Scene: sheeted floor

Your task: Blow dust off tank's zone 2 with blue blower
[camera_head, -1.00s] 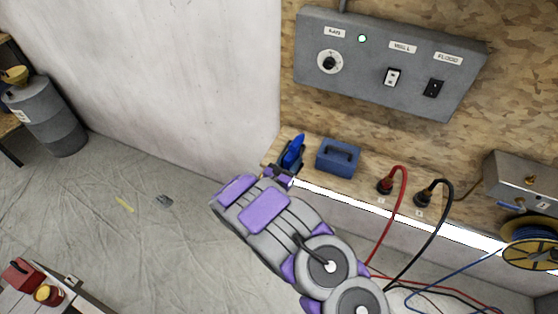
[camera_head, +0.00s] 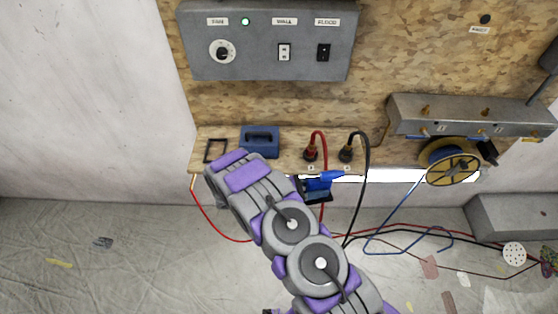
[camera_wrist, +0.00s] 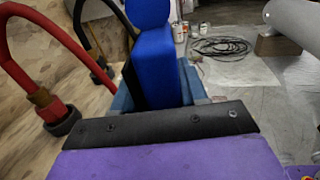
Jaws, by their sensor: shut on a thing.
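My gripper (camera_head: 314,186) is shut on the blue blower (camera_head: 331,176). The blower is off the shelf, near the shelf's front edge, with its blue end pointing right in the head view. In the wrist view the blower (camera_wrist: 155,65) stands up beyond the black gripper edge; its tip is cut off by the frame top. A large grey cylinder (camera_wrist: 297,22) lies at the upper right of the wrist view, possibly the tank. No zone markings can be read on it. No tank shows clearly in the head view now.
A wooden shelf (camera_head: 385,160) holds a blue box (camera_head: 260,141), an empty dark square frame (camera_head: 215,151), and red (camera_head: 310,152) and black (camera_head: 346,152) cable plugs. A hose reel (camera_head: 452,164) hangs right. Cables trail over the floor. Open floor (camera_head: 130,265) lies left.

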